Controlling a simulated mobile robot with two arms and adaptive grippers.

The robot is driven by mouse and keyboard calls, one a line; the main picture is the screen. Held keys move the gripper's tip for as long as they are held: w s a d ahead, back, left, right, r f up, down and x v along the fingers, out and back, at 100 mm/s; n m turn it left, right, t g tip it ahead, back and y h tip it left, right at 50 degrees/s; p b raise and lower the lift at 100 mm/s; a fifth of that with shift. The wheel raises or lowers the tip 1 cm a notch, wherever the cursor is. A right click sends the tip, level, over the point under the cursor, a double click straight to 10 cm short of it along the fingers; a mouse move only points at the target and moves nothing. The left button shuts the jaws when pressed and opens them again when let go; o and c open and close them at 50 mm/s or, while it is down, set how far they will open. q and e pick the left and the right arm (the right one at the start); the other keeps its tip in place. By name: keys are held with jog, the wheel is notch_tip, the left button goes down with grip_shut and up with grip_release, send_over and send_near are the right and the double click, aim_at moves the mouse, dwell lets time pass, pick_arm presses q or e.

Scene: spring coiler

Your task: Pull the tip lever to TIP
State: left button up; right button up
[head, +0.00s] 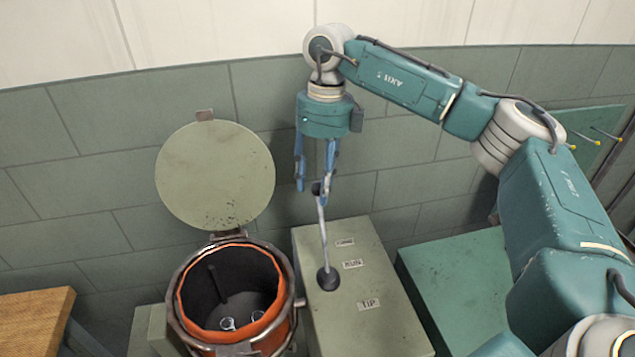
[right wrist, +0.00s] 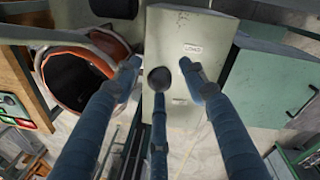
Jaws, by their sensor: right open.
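The tip lever (head: 323,235) is a thin grey rod with a dark knob on top. It rises from a dark round base on the pale green control box (head: 335,325), beside the RUN label (head: 352,264). The TIP label (head: 369,303) is nearer the front, and another label (head: 344,242) is at the back. My right gripper (head: 316,188) points down, open, with its blue fingers on either side of the knob. My left gripper is not in view.
A round pot (head: 235,255) with an orange rim stands left of the box, its round lid (head: 215,175) raised behind it. A wooden surface (head: 35,315) is at the far left. A teal cabinet (head: 455,280) stands to the right, and a tiled wall is behind.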

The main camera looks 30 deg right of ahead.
jog(key=shift+a+f, duration=0.1)
jog(key=shift+f, duration=0.6)
jog(key=shift+c, duration=1.3)
jog(key=shift+s+r, duration=0.1)
jog(key=shift+s, duration=0.05)
grip_shut()
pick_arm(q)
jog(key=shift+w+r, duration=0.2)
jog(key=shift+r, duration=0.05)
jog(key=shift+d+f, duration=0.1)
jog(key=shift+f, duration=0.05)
pick_arm(e)
jog(key=shift+w, duration=0.2)
